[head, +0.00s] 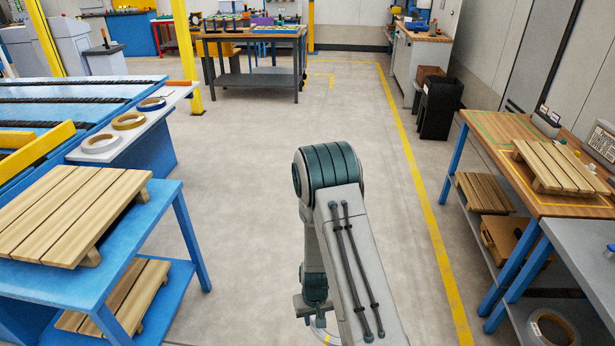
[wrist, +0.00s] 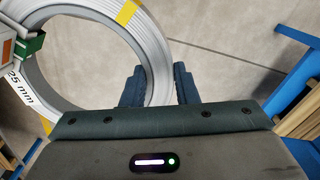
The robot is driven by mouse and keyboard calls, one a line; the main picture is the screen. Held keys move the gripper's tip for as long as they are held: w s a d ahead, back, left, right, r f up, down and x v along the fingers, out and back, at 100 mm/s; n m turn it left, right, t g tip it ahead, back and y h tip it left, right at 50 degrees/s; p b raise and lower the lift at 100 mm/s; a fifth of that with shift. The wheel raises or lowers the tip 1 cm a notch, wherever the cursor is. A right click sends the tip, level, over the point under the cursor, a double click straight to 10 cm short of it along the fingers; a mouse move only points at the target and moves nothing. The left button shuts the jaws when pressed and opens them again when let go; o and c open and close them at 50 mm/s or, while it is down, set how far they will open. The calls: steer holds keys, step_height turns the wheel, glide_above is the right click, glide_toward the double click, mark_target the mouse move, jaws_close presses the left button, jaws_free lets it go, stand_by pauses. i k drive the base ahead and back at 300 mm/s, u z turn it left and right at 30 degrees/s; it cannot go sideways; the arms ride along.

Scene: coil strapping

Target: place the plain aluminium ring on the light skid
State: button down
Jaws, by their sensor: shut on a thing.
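My gripper (wrist: 159,88) is shut on the rim of a silver-grey ring (wrist: 152,60), whose band passes between the two fingers. The ring has a yellow strip across its top and a white "25 mm" label at its left. A green clip-like piece with an orange patch shows beside it. Pale slatted wooden skids stand on the blue table at left (head: 75,212) and the wooden bench at right (head: 558,166). I cannot tell which is the light one.
Other skids lie on the lower shelves at left (head: 122,292) and right (head: 484,192). Another ring (head: 553,328) lies low at right. The floor between the tables is clear.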

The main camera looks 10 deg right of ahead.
mark_target(557, 163)
steer(key=z, duration=0.1)
steer(key=i, duration=2)
steer(key=z, duration=0.7)
steer(key=i, duration=0.8)
steer(key=z, duration=1.05)
steer(key=i, duration=0.55)
steer(key=z, duration=1)
steer(key=i, duration=0.45)
steer(key=z, duration=0.25)
